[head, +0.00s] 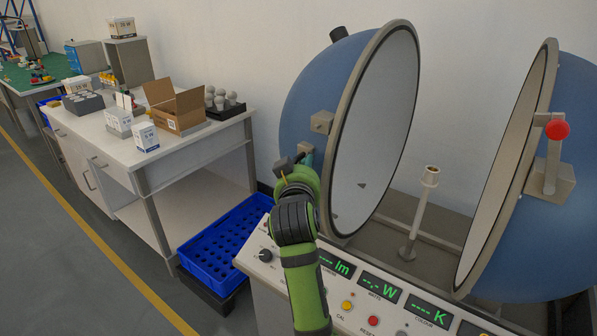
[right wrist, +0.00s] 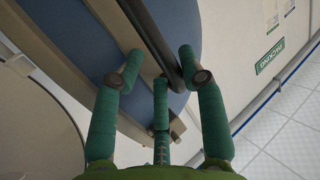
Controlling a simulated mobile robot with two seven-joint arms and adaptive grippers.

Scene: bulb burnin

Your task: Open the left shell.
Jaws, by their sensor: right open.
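The left shell (head: 309,98) is a blue half-sphere with a beige rim and a pale inner face, standing tilted and apart from the right shell (head: 572,215). My right gripper (head: 303,160) is at the left shell's outer side, near its rim and beige brackets (head: 321,122); the arm hides part of the fingers. In the right wrist view, its green fingers (right wrist: 160,66) are open on either side of a dark bar (right wrist: 152,38) in front of the blue shell (right wrist: 85,50). I cannot tell whether they touch the bar. My left gripper is not in view.
A beige post (head: 421,210) stands between the shells. The console (head: 262,283) with green displays is in front. A red-knobbed handle (head: 557,130) is on the right shell. A blue crate (head: 215,262) and a table (head: 110,150) with boxes are at left.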

